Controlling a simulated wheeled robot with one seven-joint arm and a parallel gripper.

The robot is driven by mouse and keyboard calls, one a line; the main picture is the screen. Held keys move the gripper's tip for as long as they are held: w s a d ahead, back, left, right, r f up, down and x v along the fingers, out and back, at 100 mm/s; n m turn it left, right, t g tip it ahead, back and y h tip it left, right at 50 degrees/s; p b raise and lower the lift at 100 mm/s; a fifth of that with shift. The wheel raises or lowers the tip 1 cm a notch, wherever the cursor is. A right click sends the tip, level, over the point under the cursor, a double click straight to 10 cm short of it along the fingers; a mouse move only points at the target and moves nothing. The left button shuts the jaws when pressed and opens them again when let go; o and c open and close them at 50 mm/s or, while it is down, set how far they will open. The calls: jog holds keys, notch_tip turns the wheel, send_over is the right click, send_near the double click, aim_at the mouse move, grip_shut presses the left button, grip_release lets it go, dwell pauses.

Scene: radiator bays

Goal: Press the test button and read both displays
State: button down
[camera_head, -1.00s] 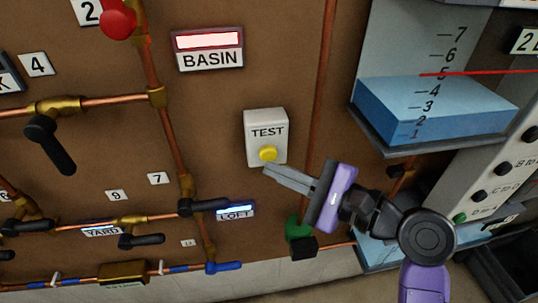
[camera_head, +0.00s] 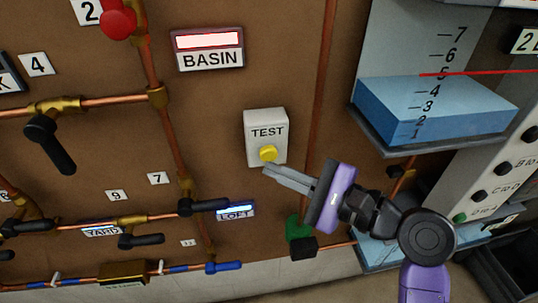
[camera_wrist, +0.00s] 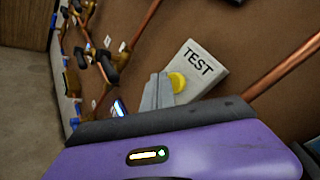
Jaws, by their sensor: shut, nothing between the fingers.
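The white TEST box (camera_head: 267,133) with its round yellow button (camera_head: 268,153) is on the brown wall panel. In the wrist view the yellow button (camera_wrist: 177,82) shows just beyond my fingertips. My gripper (camera_head: 268,169) is shut and empty. Its fingertips are at the lower edge of the button; I cannot tell whether they touch it. The BASIN display (camera_head: 208,41) above left is lit with a pale, red-edged screen, and no digits can be read. A small LOFT display (camera_head: 235,211) is lit blue below left. A YARD display (camera_head: 101,229) is at the lower left.
Copper pipes (camera_head: 169,140) with black-handled valves (camera_head: 50,145) run over the panel at left. A red knob (camera_head: 118,19) is at the top. A blue tank with a number scale (camera_head: 430,104) is at the right. A green valve (camera_head: 298,228) sits below my gripper.

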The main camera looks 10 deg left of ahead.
dwell(0.4)
jog(key=shift+w+a+p, duration=0.15)
jog(key=shift+w+p, duration=0.25)
jog(key=shift+w+a, duration=0.1)
jog(key=shift+w, duration=0.35)
dwell(0.8)
jog(key=shift+s+d+p, duration=0.25)
jog(key=shift+s+p, duration=0.55)
jog(key=shift+s, duration=0.05)
